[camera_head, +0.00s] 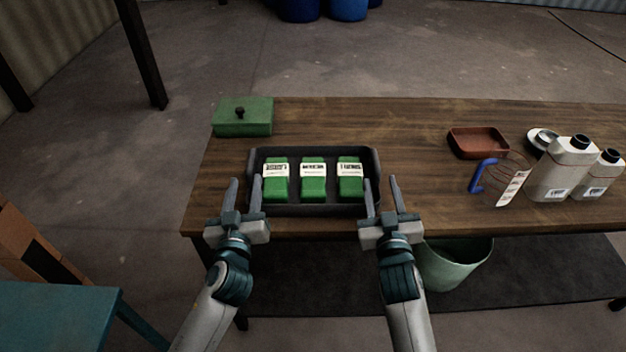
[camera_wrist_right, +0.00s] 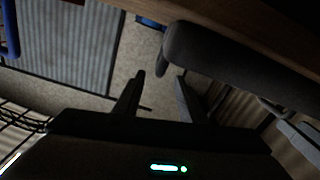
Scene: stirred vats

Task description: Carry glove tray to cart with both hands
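The black glove tray (camera_head: 310,210) lies on the wooden table near its front edge, holding three green packs with white labels (camera_head: 313,185). My left gripper (camera_head: 245,182) is open at the tray's left end, its right finger overlapping the tray's edge in the picture. My right gripper (camera_head: 381,182) is open at the right end, its left finger overlapping that edge. In the right wrist view its fingers (camera_wrist_right: 160,80) are apart, with a dark rounded edge, apparently the tray's (camera_wrist_right: 235,60), beside and beyond them. Contact cannot be told. No cart is clearly identifiable.
A teal surface (camera_head: 55,310) stands at lower left. The wooden table (camera_head: 420,150) bears a green box (camera_head: 243,121), a red dish (camera_head: 477,143), a clear jug (camera_head: 512,180) and white bottles (camera_head: 563,172). A pale green bin (camera_head: 455,265) stands below. Floor left of the table is open.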

